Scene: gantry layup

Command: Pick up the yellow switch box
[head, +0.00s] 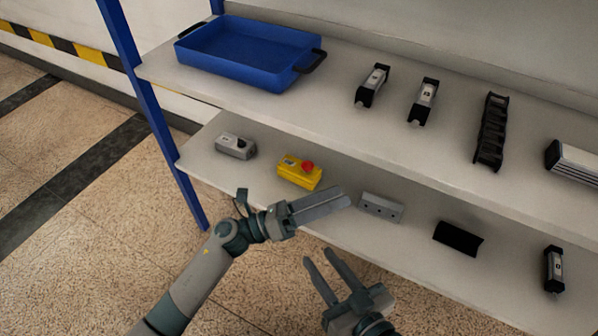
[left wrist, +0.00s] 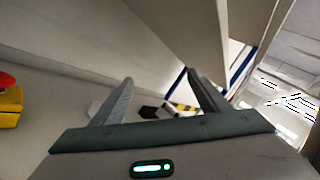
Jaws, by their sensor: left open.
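The yellow switch box (head: 299,172) with a red button sits on the lower shelf, near its left part. It also shows cut off at the left edge of the left wrist view (left wrist: 10,108). My left gripper (head: 335,197) is in front of the box and a little to its right, with its fingers pointing right, apart from the box. In the left wrist view its fingers (left wrist: 160,85) are spread and nothing is between them. My right gripper (head: 320,258) is lower, off the front of the shelf, with its fingers apart and empty.
On the lower shelf (head: 203,161), a grey switch box (head: 235,145) stands left of the yellow one. A grey block (head: 381,207), a black bracket (head: 457,238) and a cylinder (head: 553,269) stand to the right. The upper shelf (head: 330,100) overhangs, carrying a blue tray (head: 235,45). A blue post (head: 165,130) stands left.

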